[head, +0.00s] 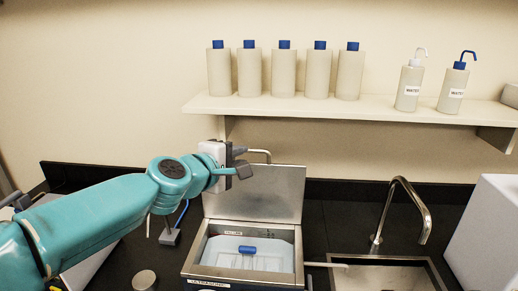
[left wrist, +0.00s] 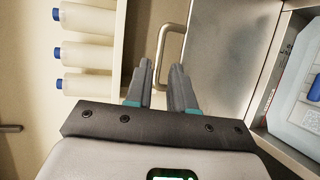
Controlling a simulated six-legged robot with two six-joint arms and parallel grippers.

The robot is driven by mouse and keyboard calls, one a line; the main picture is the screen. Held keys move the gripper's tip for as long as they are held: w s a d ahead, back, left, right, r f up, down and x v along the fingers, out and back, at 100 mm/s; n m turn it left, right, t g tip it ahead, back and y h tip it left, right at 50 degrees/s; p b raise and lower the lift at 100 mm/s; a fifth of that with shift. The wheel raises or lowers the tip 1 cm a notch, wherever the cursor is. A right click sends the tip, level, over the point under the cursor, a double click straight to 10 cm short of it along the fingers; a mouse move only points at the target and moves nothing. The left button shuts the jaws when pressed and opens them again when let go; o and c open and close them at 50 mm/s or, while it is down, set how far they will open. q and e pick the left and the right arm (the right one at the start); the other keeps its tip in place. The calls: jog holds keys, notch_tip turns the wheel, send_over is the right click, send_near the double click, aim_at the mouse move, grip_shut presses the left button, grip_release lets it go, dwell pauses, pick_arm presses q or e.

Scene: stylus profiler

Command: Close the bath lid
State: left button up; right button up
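The ultrasonic bath (head: 190,268) stands on the dark counter with its lid (head: 255,192) raised upright at the back. A bent metal handle (head: 262,152) sits at the lid's top edge. It also shows in the left wrist view (left wrist: 169,31). My left gripper (head: 243,160) is at the lid's upper left, close to the handle. In the left wrist view its two fingers (left wrist: 161,66) are apart, with part of the handle showing in the gap; I cannot tell whether they touch it. A blue-topped item (head: 248,250) is inside the bath. My right gripper is not in view.
A shelf (head: 330,108) above holds several blue-capped bottles (head: 284,72) and two wash bottles (head: 409,87). A sink (head: 385,277) with a curved faucet (head: 418,215) is right of the bath. A white box (head: 490,235) stands far right.

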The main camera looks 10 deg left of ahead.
aim_at(252, 152)
pick_arm(q)
jog(key=p+x, duration=0.2)
jog(key=x, duration=0.7)
jog(key=shift+a, duration=0.25)
jog(key=shift+d, duration=0.15)
grip_shut()
